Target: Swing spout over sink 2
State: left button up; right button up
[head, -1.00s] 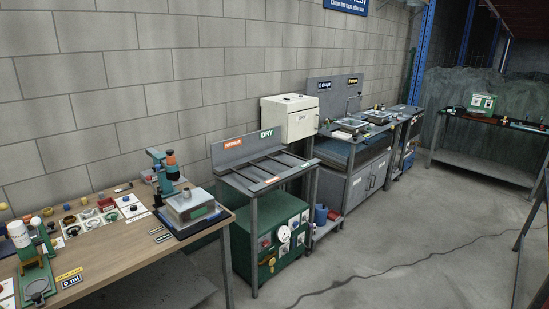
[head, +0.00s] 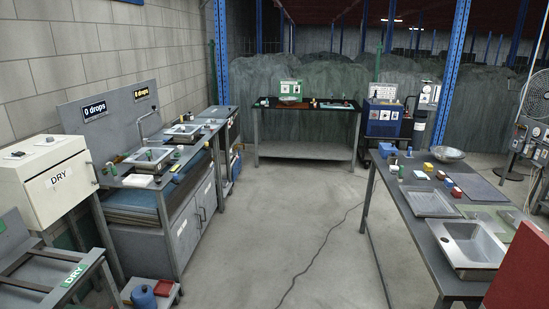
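A grey sink unit stands along the left wall, with two metal basins set in its top, a nearer basin (head: 150,158) and a farther basin (head: 184,130). A thin curved spout (head: 141,126) rises at the back between them. Its outlet is too small to tell which basin it points over. Two "0 drops" displays, one (head: 95,111) at left and one (head: 140,93) at right, are on the backboard. I cannot read which basin is sink 2. Neither of my grippers is in view.
A table with metal trays (head: 400,235) stands at right. A dark bench (head: 300,105) is at the back. The floor between is open, with a cable (head: 325,245) across it.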

aim_at(153, 108)
jog(key=i+u, duration=0.1)
jog(key=i, duration=0.55)
jog(key=i+u, duration=0.15)
jog(key=i, duration=0.55)
jog(key=i+l+u, duration=0.1)
jog(key=i, duration=0.55)
jog(key=i+l+u, duration=0.15)
jog(key=i, duration=0.5)
jog(key=i+z, duration=0.15)
jog(key=i, duration=0.55)
jog(key=i+z, duration=0.15)
jog(key=i, duration=0.55)
jog(key=i+j+z, duration=0.1)
jog(key=i+j, duration=0.15)
jog(key=i, duration=0.45)
